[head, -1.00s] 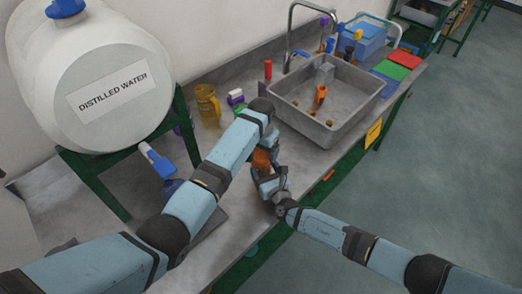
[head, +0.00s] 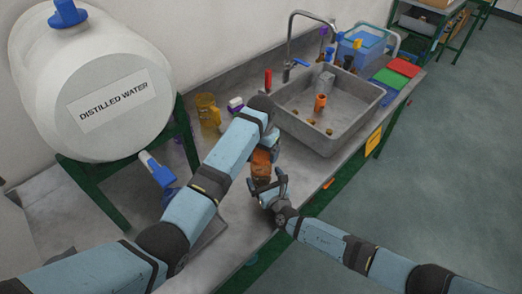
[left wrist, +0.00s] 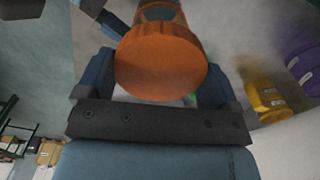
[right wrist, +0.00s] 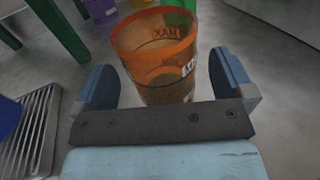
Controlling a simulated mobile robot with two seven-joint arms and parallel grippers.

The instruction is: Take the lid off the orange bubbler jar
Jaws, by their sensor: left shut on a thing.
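My left gripper (left wrist: 160,85) is shut on the orange lid (left wrist: 160,68), a round ribbed disc that fills the space between its fingers. The orange see-through bubbler jar (right wrist: 152,85) stands in the right wrist view with its mouth bare and MAX lettering on its wall. My right gripper (right wrist: 163,85) is open, with a finger on each side of the jar and small gaps beside it. In the head view the jar (head: 261,163) shows just below my left gripper (head: 266,146) and beyond my right gripper (head: 268,184). The lid is hard to tell apart there.
The sink (head: 335,112) with an orange item (head: 320,102) inside lies right of the jar. A yellow jug (head: 207,114) and the distilled water tank (head: 92,85) stand left. A metal grate (right wrist: 32,125) lies left of the jar. The bench's front edge is close by.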

